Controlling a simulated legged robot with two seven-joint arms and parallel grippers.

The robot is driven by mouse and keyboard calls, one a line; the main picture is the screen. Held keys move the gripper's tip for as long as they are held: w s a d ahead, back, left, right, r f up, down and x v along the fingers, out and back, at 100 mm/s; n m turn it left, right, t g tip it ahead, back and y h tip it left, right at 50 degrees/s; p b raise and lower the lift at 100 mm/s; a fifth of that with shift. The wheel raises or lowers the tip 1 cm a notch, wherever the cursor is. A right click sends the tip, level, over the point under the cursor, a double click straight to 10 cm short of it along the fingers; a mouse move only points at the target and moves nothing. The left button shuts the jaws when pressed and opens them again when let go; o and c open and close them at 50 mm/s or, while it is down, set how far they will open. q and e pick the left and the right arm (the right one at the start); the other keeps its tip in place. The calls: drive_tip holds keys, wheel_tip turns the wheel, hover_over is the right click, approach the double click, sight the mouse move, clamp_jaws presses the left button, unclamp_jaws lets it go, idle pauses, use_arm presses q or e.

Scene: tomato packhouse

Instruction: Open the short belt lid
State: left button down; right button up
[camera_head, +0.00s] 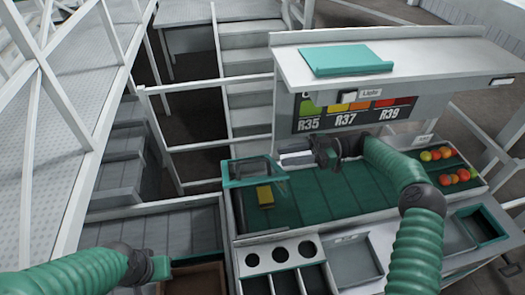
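A teal-framed lid with a see-through panel (229,172) sits over the left end of the green belt (325,198). I take it to be the short belt lid; its exact tilt is hard to judge. My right gripper (290,153) reaches in from the right above the belt, its pale fingers pointing left, just right of the lid's upper right corner. I cannot tell whether it touches the lid, or how far its fingers are apart. My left gripper (160,268) is low at the left, away from the lid, near a brown bin (196,282); its fingers are unclear.
A yellow block (265,196) lies on the belt by the lid. Several tomatoes (447,178) are at the belt's right end. A shelf (430,58) with a teal folder (345,58) overhangs behind. Trays and round holes (279,254) line the front. White rails (205,145) stand left.

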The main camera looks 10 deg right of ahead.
sight(262, 159)
drive_tip(key=a+p, duration=0.3)
drive_tip(key=a, duration=0.4)
drive_tip(key=shift+a+r, duration=0.1)
drive_tip(key=shift+a, duration=0.5)
drive_tip(key=shift+d, duration=0.15)
clamp_jaws()
drive_tip(key=shift+w, duration=0.1)
idle(0.4)
